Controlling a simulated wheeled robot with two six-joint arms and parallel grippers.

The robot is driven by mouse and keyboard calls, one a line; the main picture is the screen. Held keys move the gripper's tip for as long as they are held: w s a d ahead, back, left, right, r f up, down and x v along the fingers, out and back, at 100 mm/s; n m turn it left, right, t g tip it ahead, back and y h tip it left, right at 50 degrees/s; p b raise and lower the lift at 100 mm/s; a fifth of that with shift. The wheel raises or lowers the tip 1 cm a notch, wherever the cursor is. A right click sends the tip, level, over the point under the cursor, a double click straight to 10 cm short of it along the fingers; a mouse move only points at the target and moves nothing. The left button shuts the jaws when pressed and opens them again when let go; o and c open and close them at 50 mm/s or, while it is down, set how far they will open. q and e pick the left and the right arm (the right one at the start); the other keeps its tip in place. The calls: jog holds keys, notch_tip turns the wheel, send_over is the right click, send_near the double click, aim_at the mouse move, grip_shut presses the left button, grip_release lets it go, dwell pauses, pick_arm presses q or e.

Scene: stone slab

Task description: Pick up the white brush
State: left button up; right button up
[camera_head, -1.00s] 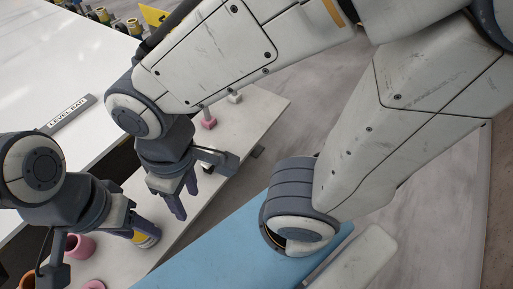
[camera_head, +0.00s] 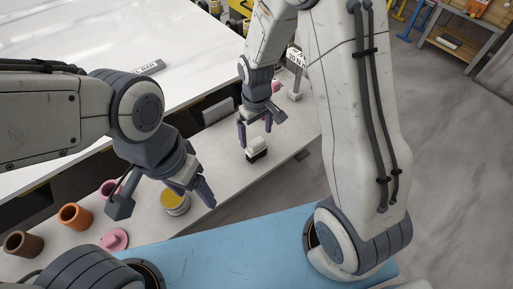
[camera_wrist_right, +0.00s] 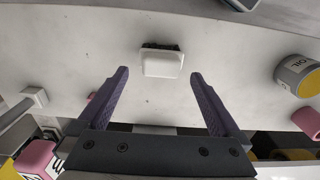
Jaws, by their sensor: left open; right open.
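The white brush (camera_head: 258,144) is a small white block with dark bristles beneath, standing on the pale stone slab (camera_head: 225,180). In the right wrist view the brush (camera_wrist_right: 162,65) lies ahead of the fingertips, centred between them and apart from both. My right gripper (camera_head: 255,126) is open and empty, just above and behind the brush in the head view; its two purple fingers (camera_wrist_right: 160,76) show in the wrist view. My left gripper (camera_head: 192,188) is open, above the slab beside a yellow-topped can (camera_head: 174,204), with its fingers partly overlapping.
An orange cup (camera_head: 75,216), a brown cup (camera_head: 23,244) and a pink piece (camera_head: 115,240) stand on the slab at left. The oil can also shows in the wrist view (camera_wrist_right: 297,75). A blue surface (camera_head: 225,250) is in front. The slab around the brush is clear.

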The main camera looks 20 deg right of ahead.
aim_at(258, 141)
jog(key=f, duration=0.8)
jog(key=shift+s, duration=0.25)
jog(key=c, duration=1.2)
jog(key=shift+o, duration=0.2)
jog(key=shift+r, duration=0.15)
jog(key=shift+w+r, duration=0.1)
jog(key=shift+r, duration=0.2)
jog(key=r, duration=0.3)
jog(key=shift+d+r, duration=0.25)
jog(key=shift+r, duration=0.1)
jog(key=s+d+r, duration=0.6)
jog(key=d, duration=0.3)
jog(key=shift+d+r, duration=0.25)
